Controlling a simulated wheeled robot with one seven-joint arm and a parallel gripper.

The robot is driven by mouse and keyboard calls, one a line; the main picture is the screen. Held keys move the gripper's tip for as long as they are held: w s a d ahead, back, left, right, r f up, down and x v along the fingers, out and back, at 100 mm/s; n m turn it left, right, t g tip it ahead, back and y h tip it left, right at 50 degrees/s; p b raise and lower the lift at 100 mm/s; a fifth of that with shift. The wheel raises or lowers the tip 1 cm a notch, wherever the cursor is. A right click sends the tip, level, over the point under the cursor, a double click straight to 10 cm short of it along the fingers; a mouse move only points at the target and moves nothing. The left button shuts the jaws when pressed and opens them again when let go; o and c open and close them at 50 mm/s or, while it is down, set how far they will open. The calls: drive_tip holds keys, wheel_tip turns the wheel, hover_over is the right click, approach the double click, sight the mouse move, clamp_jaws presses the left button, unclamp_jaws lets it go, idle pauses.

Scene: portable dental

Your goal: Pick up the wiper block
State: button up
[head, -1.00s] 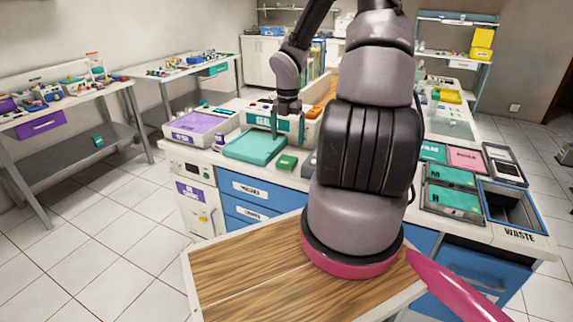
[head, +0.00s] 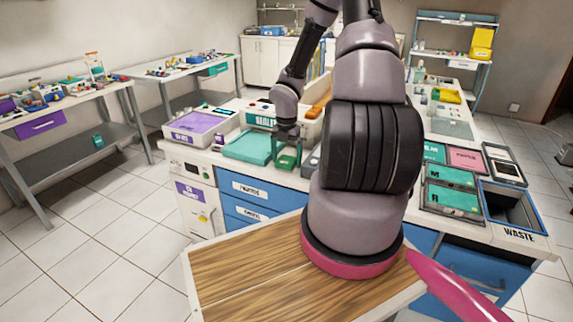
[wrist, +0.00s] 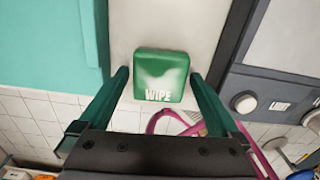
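The wiper block is a small green block (wrist: 160,76) with a pale patch and the word WIPE on its top. In the wrist view it lies on the white counter, between and just ahead of my gripper's fingertips. My gripper (wrist: 158,76) is open, with one green finger on each side of the block and a gap to each. In the head view, my gripper (head: 288,160) is over the block (head: 285,163) near the counter's front edge, partly hiding it. Whether the fingers have reached the block's height is hard to tell.
A teal tray (head: 247,148) lies close to the left of the block. A dark grey device (wrist: 282,100) with round knobs stands close to the right. The counter's front edge is just below the block. A purple-topped box (head: 194,125) is farther left.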

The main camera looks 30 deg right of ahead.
sight(287, 159)
drive_tip(key=c, duration=1.1)
wheel_tip(287, 159, up, 10)
